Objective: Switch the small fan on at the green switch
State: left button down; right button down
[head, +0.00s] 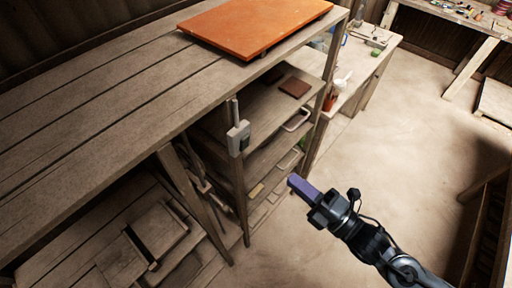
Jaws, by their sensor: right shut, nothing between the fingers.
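A small grey box (238,138) is fixed to the front post of the wooden bench. It has a rod or cable rising from its top and a darker patch on its face. The patch is too small to tell whether it is the green switch. I cannot make out a small fan. My right gripper (296,181) comes in from the lower right, with its purple-blue fingers shut and nothing between them. It is to the right of and below the box in the picture, apart from it. My left gripper is out of view.
An orange board (256,27) lies on the wooden benchtop (120,90). A side table (355,62) with small items stands behind. The floor (400,130) at the right is mostly clear.

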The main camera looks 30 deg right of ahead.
jog(key=p, duration=0.3)
send_near(246, 141)
jog(key=x, duration=0.5)
jog(key=shift+r, duration=0.1)
jog(key=shift+x, duration=0.9)
jog(key=shift+w+r+p, duration=0.2)
jog(key=shift+r+p, duration=0.1)
jog(key=shift+p, duration=0.9)
jog(key=shift+f+g, duration=0.3)
jog(key=shift+f, duration=0.05)
